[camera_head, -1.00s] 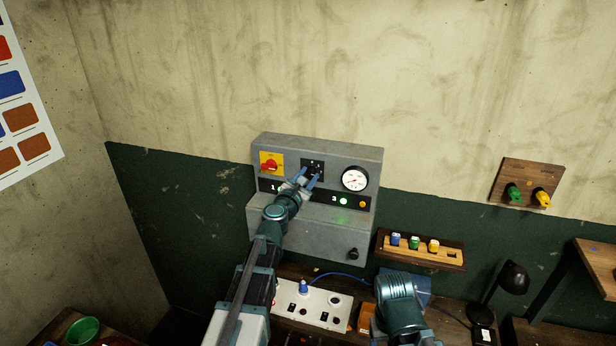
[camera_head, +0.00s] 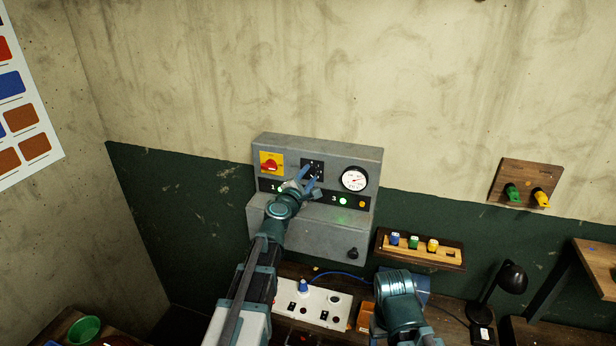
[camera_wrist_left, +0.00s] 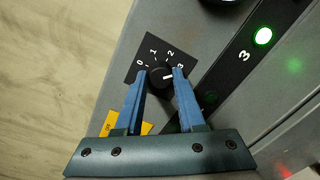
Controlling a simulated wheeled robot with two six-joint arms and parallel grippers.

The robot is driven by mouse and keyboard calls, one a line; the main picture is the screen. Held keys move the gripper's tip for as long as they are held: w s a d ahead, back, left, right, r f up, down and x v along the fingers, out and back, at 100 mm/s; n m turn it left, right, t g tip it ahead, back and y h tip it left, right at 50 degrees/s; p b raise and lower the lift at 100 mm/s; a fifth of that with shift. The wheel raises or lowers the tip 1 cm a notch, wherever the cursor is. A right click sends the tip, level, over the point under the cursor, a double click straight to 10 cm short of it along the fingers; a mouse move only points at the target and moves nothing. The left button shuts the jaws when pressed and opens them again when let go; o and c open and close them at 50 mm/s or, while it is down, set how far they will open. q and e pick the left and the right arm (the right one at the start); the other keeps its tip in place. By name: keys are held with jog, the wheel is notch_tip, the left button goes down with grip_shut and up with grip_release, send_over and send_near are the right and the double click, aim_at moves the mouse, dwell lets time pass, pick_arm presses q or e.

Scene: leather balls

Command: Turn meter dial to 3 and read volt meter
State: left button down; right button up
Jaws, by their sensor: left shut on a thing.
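The dial (camera_head: 313,168) is a black knob on a black plate on the grey panel box (camera_head: 330,148). My left gripper (camera_head: 308,176) is shut on the knob, with a blue finger on each side. In the left wrist view the knob (camera_wrist_left: 159,78) sits between the fingertips (camera_wrist_left: 161,74), and the plate shows 0, 1, 2 and 3. The knob's white mark points right, roughly towards the 3. The right gripper does not show.
A red switch on a yellow plate (camera_head: 271,163) is left of the dial. A green lamp marked 3 (camera_head: 343,201) is lit, with an orange one (camera_head: 362,204) beside it. My right arm (camera_head: 400,300) is low, near a wooden rack (camera_head: 450,259). The wall above is clear.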

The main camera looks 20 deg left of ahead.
pick_arm(q)
jog(key=shift+d, duration=0.1)
dwell(0.4)
jog(key=c, duration=0.5)
grip_release()
jog(key=shift+s, duration=0.15)
